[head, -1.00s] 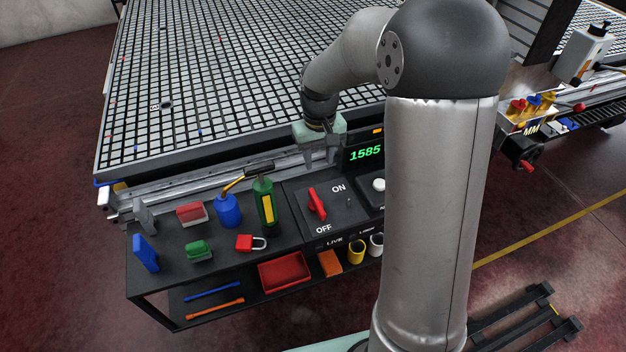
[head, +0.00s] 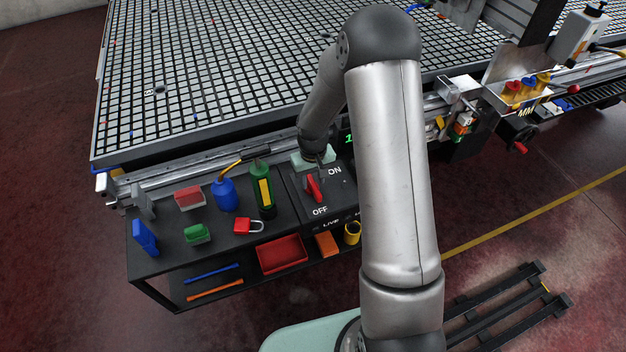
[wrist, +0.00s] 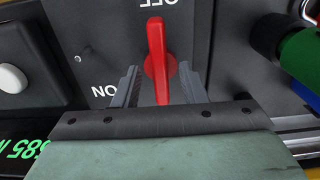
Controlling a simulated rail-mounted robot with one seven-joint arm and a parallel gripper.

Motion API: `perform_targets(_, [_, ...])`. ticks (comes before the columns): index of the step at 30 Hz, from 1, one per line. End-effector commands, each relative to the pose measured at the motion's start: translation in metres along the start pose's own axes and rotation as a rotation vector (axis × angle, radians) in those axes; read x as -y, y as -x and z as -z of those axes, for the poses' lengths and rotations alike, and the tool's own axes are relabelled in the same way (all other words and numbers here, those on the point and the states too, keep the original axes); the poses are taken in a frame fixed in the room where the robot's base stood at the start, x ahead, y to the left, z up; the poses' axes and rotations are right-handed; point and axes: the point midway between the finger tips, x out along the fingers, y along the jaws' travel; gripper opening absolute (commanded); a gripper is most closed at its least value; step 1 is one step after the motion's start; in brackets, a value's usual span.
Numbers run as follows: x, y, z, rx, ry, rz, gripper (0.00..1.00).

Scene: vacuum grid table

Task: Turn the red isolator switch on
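The red isolator switch (head: 313,188) sits on a dark panel (head: 338,190), with ON printed above right and OFF below it in the head view. In the wrist view its red handle (wrist: 157,50) runs nearly up and down, its upper end near the OFF label and ON to the lower left. My gripper (wrist: 158,70) is open, with one finger on each side of the handle's lower part. A gap shows on both sides; contact is not visible. In the head view my gripper (head: 314,166) is just behind the switch, fingers mostly hidden.
A green bottle (head: 263,190), blue oil can (head: 226,196) and red padlock (head: 247,226) stand left of the panel. A white knob (wrist: 12,78) and a lit green display (wrist: 25,148) lie left in the wrist view. The grid table (head: 180,134) lies behind.

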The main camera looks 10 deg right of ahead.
Motion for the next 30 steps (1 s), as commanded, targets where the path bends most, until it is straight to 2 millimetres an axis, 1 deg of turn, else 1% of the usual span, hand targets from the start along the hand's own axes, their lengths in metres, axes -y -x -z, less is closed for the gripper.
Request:
perform_targets(3, [0.000, -0.011, 0.000, 0.001, 0.000, 0.000, 0.38])
perform_targets(5, [0.000, -0.013, 0.000, 0.000, 0.000, 0.000, 0.38])
perform_targets(14, [0.000, -0.015, 0.000, -0.001, 0.000, 0.000, 0.38])
perform_targets(15, [0.000, -0.015, 0.000, -0.001, 0.000, 0.000, 0.27])
perform_targets(17, [0.000, -0.015, 0.000, -0.001, 0.000, 0.000, 0.10])
perform_targets(18, [0.000, -0.015, 0.000, -0.001, 0.000, 0.000, 0.00])
perform_targets(26, [0.000, -0.015, 0.000, -0.001, 0.008, 0.000, 0.00])
perform_targets(30, [-0.001, -0.015, 0.000, -0.001, 0.043, 0.000, 0.00])
